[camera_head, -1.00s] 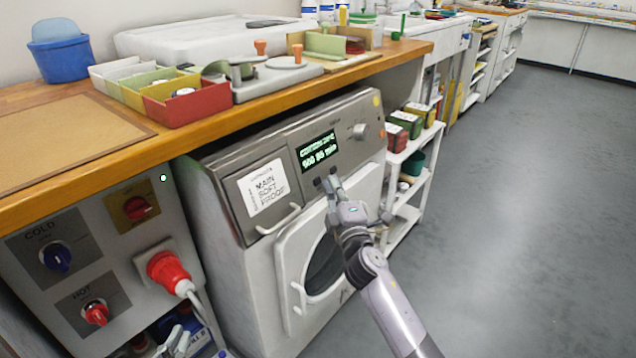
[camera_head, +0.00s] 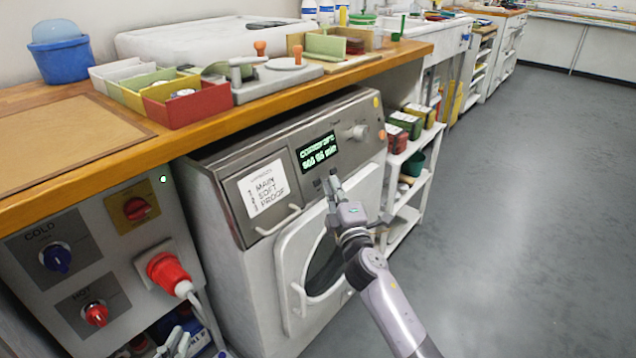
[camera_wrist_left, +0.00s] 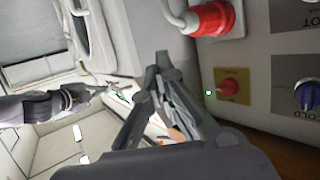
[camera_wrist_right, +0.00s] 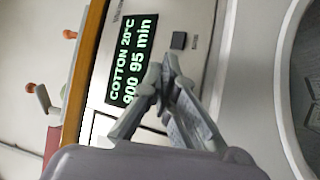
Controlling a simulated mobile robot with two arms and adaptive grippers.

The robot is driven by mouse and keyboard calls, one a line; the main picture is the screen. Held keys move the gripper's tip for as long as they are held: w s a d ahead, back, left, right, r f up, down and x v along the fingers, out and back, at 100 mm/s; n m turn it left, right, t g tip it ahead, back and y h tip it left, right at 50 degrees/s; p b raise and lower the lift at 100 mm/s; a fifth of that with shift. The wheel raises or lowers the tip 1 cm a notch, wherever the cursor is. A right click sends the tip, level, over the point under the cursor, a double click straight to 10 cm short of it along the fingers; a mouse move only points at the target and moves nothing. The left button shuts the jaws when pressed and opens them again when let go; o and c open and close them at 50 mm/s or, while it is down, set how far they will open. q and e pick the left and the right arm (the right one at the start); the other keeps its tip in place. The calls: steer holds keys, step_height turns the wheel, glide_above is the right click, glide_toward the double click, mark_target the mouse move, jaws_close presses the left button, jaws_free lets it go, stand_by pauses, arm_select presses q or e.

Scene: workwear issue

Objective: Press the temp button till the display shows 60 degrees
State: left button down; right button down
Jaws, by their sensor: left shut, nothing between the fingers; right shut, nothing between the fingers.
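The washing machine's display (camera_head: 318,151) is lit green on the control panel. In the right wrist view the display (camera_wrist_right: 132,60) reads COTTON 20°C, 900, 95 min. A small dark square button (camera_wrist_right: 178,40) sits on the panel beside the display; its label is not readable. My right gripper (camera_head: 331,182) is shut and empty, just below the display in the head view. In the right wrist view its fingertips (camera_wrist_right: 162,72) are close to the button; contact cannot be told. My left gripper (camera_wrist_left: 158,70) is shut and empty near the tap panel.
A round knob (camera_head: 358,132) is on the panel's right. A wooden counter (camera_head: 60,190) with trays overhangs the washer's top. The tap panel (camera_head: 90,250) with a red plug (camera_head: 168,272) stands left. The floor (camera_head: 530,220) at right is clear.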

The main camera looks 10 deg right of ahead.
stand_by(0.3)
arm_select(q)
steer(key=shift+w+d+r+t+h+b, duration=0.2)
steer(key=shift+r+t, duration=0.2)
steer(key=shift+r, duration=0.25)
steer(key=shift+w+d+r+t+h+b, duration=0.1)
steer(key=shift+w+d+r+t, duration=0.1)
steer(key=shift+r+t, duration=0.3)
arm_select(e)
steer(key=shift+w+a+f, duration=0.15)
steer(key=shift+w+a, duration=0.1)
steer(key=shift+w, duration=0.1)
arm_select(q)
steer(key=shift+r, duration=0.1)
